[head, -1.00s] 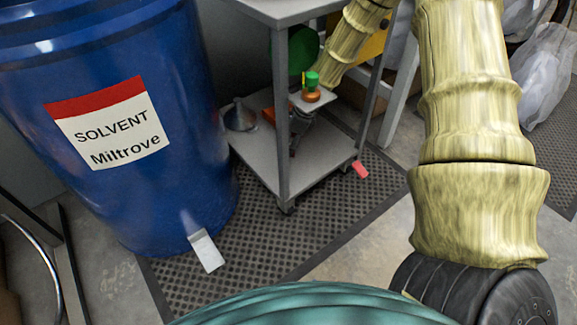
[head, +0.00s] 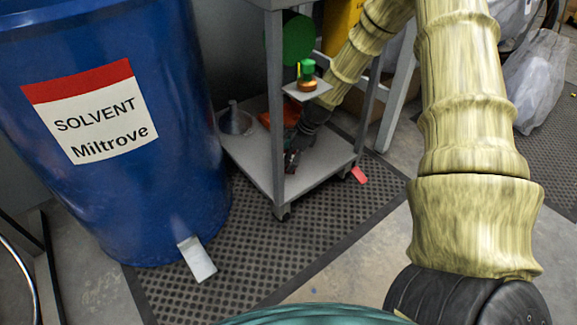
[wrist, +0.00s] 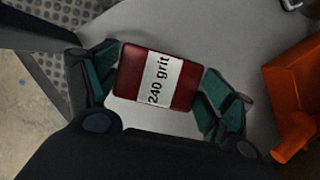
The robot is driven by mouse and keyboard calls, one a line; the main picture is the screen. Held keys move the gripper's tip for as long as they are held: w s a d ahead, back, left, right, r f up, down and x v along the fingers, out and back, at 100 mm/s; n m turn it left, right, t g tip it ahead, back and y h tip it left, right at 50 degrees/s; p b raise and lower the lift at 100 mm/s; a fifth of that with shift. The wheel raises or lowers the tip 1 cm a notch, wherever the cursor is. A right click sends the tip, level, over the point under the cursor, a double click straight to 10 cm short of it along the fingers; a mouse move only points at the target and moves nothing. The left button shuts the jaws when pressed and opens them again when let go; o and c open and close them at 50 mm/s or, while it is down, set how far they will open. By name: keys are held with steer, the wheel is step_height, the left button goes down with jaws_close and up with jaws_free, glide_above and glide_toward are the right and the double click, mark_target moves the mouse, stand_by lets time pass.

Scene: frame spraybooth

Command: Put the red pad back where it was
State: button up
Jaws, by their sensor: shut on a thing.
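The red pad (wrist: 130,72) with a white "240 grit" label is between the teal fingers of my gripper (wrist: 157,81) in the wrist view. My gripper is shut on it from both sides. The grey lower shelf (wrist: 225,50) of the cart is beneath the pad; I cannot tell whether they touch. In the head view my gripper (head: 291,160) is low over that shelf, behind the front cart post. The pad is not clear there.
An orange object (wrist: 296,100) lies close to the right finger. A metal funnel (head: 236,123) stands on the shelf's left. Cart posts (head: 276,120) surround the shelf. A blue solvent drum (head: 150,190) stands left. A pinkish-red piece (head: 359,175) lies on the floor mat.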

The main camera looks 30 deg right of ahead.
steer(key=f, duration=0.1)
steer(key=f+b, duration=0.1)
steer(key=f, duration=0.1)
steer(key=shift+s+d+f+b, duration=0.2)
steer(key=shift+d+b, duration=0.1)
steer(key=shift+d, duration=0.1)
steer(key=shift+w+a+f+b, duration=0.15)
steer(key=shift+f+b, duration=0.15)
steer(key=shift+b, duration=0.15)
steer(key=shift+w+a+f+b, duration=0.15)
steer(key=shift+a+f+b, duration=0.1)
steer(key=shift+b, duration=0.25)
steer(key=shift+r, duration=0.15)
steer(key=o, duration=1)
